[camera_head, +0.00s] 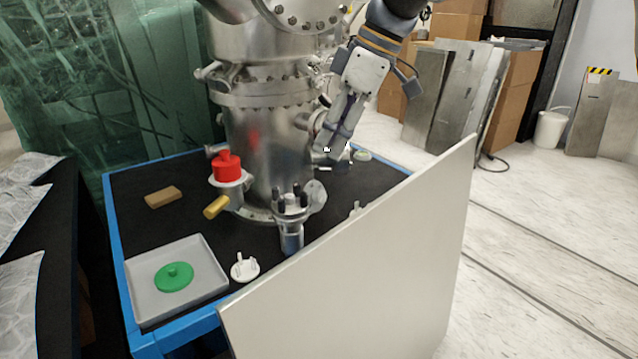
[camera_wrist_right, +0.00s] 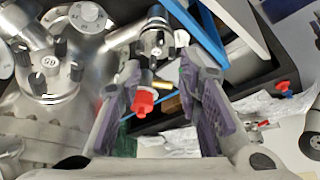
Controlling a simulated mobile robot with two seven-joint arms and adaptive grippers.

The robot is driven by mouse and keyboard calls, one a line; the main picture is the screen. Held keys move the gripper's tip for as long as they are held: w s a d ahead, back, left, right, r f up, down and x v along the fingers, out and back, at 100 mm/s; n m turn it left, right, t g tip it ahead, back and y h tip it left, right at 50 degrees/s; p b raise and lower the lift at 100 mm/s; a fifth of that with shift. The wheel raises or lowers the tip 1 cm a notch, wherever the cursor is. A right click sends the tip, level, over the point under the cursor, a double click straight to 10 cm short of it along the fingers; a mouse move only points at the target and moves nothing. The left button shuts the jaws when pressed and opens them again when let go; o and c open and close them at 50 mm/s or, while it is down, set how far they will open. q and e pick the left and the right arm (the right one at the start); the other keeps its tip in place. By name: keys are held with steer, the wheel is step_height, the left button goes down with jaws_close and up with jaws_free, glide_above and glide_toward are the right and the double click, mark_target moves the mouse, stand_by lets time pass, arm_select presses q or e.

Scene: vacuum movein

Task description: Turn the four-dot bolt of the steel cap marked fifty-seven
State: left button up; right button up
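My right gripper (camera_head: 335,148) reaches down beside the right side of the steel vessel (camera_head: 265,145). In the right wrist view its two fingers (camera_wrist_right: 158,105) are apart, with a red-tipped part (camera_wrist_right: 145,102) showing beyond the gap. A steel cap with dark bolts (camera_wrist_right: 50,65) lies left of the fingers, apart from them; its mark looks turned over and I cannot read it surely. In the head view a cap with dark upright bolts (camera_head: 292,203) stands at the vessel's front. The bolts' dots are too small to tell. My left gripper is out of view.
A pale upright panel (camera_head: 370,270) stands along the table's right front. A grey tray (camera_head: 140,300) holds a green disc (camera_head: 174,277). A white pronged part (camera_head: 245,267), a brown block (camera_head: 163,197) and a red cap (camera_head: 227,167) are near the vessel.

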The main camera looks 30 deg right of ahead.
mark_target(303, 193)
steer(key=x, duration=1.1)
steer(key=shift+w+a+f, duration=0.1)
steer(key=shift+a, duration=0.1)
jaws_close()
